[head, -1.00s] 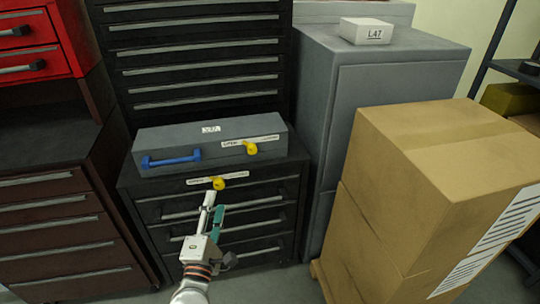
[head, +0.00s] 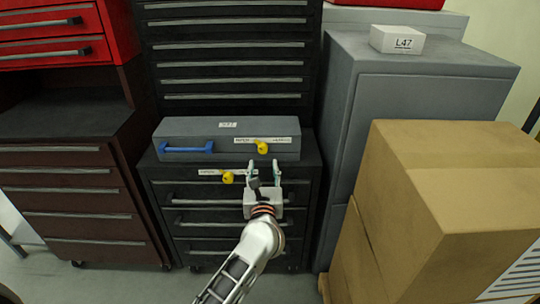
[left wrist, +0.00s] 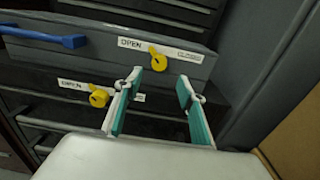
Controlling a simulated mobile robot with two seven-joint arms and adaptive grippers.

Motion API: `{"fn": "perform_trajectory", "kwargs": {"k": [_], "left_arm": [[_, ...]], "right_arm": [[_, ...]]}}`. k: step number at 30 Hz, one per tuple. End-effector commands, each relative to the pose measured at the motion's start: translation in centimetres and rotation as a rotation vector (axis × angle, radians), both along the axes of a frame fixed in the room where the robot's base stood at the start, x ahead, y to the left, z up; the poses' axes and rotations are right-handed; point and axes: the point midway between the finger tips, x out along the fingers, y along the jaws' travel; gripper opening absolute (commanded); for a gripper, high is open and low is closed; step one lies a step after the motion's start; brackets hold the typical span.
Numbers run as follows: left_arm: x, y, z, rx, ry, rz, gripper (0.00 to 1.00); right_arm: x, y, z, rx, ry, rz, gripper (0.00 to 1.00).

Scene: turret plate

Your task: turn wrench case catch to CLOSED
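A grey case (head: 228,139) with a blue handle (head: 187,148) lies on top of a black drawer cabinet. The left wrist view shows the gripper's two teal-padded fingers (left wrist: 160,88) apart, with the catch beyond the gap. My right gripper is out of view.
A second yellow catch (head: 228,177), labelled OPEN in the wrist view, sits lower left on the drawer cabinet (head: 158,190). Cardboard boxes (head: 400,200) stand close on the right. A grey cabinet (head: 400,90) carries a white box (head: 397,40) marked L47.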

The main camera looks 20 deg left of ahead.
Motion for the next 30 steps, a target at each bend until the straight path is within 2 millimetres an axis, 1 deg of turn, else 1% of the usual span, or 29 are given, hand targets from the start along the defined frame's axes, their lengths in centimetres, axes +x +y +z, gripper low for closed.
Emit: {"fn": "perform_trajectory", "kwargs": {"k": [5,9,15,20,27,28,29,30], "left_arm": [[2.0,0.6,0.1,0.002,-0.002,0.001,0.4],[4.1,1.3,0.0,0.001,-0.001,0.001,0.4],[6.5,2.0,0.0,0.002,0.0,0.001,0.4],[7.2,2.2,0.0,0.003,0.0,0.001,0.4],[7.3,2.2,0.1,0.002,0.0,0.001,0.4],[7.3,2.2,0.1,0.002,0.0,0.001,0.35],[7.3,2.2,0.1,0.002,0.0,0.001,0.27],[7.3,2.2,0.1,0.002,0.0,0.001,0.16]], "right_arm": [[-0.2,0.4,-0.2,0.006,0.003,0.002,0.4],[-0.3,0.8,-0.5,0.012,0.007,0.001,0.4],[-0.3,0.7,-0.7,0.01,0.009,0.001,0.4],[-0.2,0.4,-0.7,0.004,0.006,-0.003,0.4],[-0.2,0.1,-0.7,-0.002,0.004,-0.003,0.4],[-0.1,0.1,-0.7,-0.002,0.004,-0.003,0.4],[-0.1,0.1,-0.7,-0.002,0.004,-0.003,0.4],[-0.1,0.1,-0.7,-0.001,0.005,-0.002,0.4]]}}
